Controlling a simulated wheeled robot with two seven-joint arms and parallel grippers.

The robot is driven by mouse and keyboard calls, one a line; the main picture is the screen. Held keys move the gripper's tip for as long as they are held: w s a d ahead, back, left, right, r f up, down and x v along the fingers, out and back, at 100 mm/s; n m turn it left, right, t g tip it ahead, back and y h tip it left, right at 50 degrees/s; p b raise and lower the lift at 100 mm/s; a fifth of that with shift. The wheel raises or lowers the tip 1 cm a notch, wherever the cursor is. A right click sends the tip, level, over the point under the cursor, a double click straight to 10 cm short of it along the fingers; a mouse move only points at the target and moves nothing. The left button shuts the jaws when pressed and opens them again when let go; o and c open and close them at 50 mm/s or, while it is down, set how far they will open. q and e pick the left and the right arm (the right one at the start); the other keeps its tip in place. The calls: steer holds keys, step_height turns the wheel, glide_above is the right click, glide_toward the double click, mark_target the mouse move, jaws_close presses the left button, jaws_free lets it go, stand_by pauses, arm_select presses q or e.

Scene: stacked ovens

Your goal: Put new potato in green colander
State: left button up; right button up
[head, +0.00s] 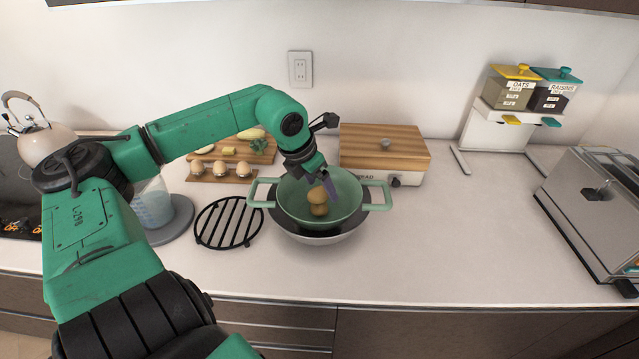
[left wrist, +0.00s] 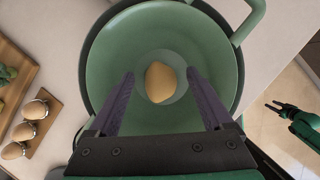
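The green colander (head: 290,205) sits in a larger bowl (head: 318,238) on the counter; its inside fills the left wrist view (left wrist: 112,62). A tan new potato (left wrist: 159,82) shows over the middle of the colander in the left wrist view, between the spread fingers and touching neither. In the head view the potato (head: 317,196) shows as two rounded lumps inside the colander's outline; I cannot tell whether it rests on the bottom. My left gripper (left wrist: 165,100) is open above the colander. My right gripper (left wrist: 276,106) shows small at the right, its fingers seemingly apart.
A black trivet (head: 229,223) lies left of the colander. Behind are an egg holder (head: 220,178), a chopping board (head: 228,152) and a bread box (head: 384,150). A toaster (head: 595,205) stands at the right. The counter between colander and toaster is clear.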

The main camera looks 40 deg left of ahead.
mark_target(319, 189)
stand_by(0.5)
arm_select(q)
step_height(319, 189, up, 6)
steer(key=p, duration=0.3)
steer(key=shift+r+p, duration=0.25)
steer(key=shift+p, duration=0.1)
steer(key=shift+r, duration=0.3)
steer(key=shift+f, duration=0.1)
